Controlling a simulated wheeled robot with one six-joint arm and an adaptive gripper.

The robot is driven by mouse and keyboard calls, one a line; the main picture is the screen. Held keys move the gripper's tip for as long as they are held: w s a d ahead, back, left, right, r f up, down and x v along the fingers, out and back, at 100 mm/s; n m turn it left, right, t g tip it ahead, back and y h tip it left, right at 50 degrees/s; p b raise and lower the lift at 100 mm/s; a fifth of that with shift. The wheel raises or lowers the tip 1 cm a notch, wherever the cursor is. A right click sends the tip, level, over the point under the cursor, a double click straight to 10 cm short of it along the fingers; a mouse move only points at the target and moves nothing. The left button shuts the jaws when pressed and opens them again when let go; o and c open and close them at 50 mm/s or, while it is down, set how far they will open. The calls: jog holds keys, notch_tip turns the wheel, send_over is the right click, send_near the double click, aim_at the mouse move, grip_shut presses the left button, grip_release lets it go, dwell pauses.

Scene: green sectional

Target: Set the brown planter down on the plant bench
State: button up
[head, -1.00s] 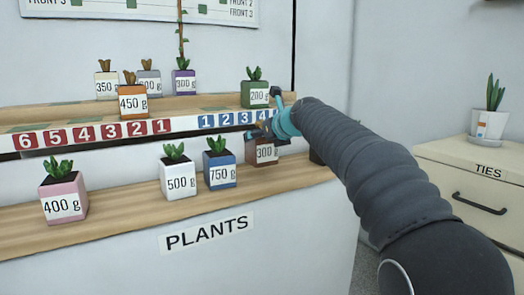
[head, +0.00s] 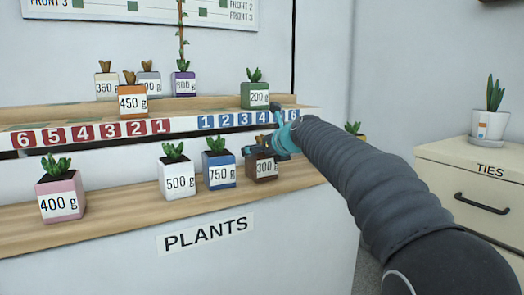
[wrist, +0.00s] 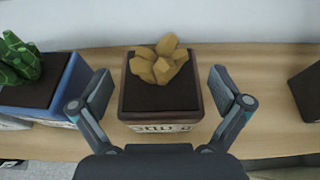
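The brown planter (head: 263,170), labelled 300 g, stands upright on the plant bench (head: 120,215), the lower wooden shelf above the PLANTS sign. The wrist view shows the planter (wrist: 160,95) with dark soil and a tan plant, between my two fingers. My gripper (wrist: 160,82) is open, with a gap on both sides of the planter. In the head view my gripper (head: 264,148) is just above and around the planter, partly covering it.
A dark pot (wrist: 310,92) stands to the right. The numbered upper shelf (head: 190,127) holds several planters, including a green one (head: 255,95).

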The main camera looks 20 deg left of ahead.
jog(key=shift+d+r, duration=0.1)
jog(key=shift+r, duration=0.1)
jog(key=v, duration=1.2)
